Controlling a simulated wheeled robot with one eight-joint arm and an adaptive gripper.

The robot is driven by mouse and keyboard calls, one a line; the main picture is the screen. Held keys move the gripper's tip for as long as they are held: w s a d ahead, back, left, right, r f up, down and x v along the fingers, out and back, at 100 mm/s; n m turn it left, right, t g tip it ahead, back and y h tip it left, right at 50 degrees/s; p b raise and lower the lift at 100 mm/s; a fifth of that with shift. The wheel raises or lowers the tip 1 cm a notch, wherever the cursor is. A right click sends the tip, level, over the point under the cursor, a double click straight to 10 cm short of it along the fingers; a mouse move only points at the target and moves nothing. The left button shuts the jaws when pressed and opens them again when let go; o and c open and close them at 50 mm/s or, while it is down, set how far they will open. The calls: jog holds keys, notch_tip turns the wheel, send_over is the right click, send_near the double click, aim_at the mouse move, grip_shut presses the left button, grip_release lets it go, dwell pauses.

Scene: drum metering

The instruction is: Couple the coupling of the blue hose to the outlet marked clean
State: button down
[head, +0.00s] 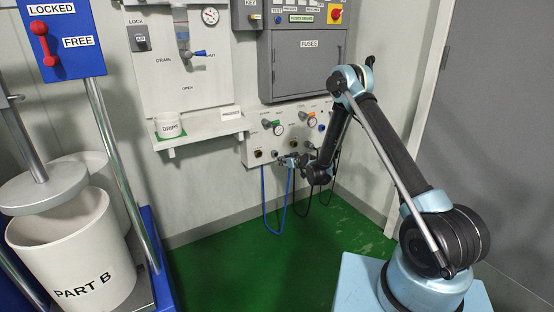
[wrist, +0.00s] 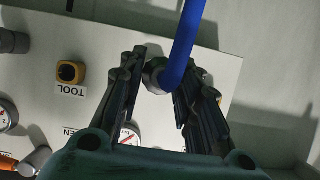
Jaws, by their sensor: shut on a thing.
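My gripper (head: 287,160) is shut on the coupling (wrist: 156,76) of the blue hose (wrist: 185,45), in front of the outlet panel. In the wrist view, the dark fingers (wrist: 152,88) stand on both sides of the grey coupling. The blue hose (head: 264,200) hangs in a loop from the gripper towards the floor in the head view. I cannot tell whether the coupling touches an outlet. The mark reading clean is not legible in either view.
The pale panel (head: 248,143) carries gauges, knobs and several outlets. A brass outlet (wrist: 71,72) marked TOOL shows upside down in the wrist view. A dark hose (head: 310,195) hangs right of the blue one. The green floor (head: 240,260) below is clear.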

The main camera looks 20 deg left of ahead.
jog(key=shift+d, duration=0.1)
jog(key=shift+s+d, duration=1.3)
jog(key=shift+d, duration=0.15)
jog(key=s+a+r+m+g+y, duration=0.2)
jog(key=s+a+m, duration=0.2)
jog(key=s+a, duration=0.3)
jog(key=shift+a+r, duration=0.15)
jog(key=shift+r, duration=0.25)
jog(key=shift+w+a, duration=1.85)
jog(key=shift+a, duration=0.3)
jog(key=shift+w+a+r, duration=0.1)
jog(key=shift+w+a, duration=0.95)
jog(key=shift+a, duration=0.2)
dwell(0.5)
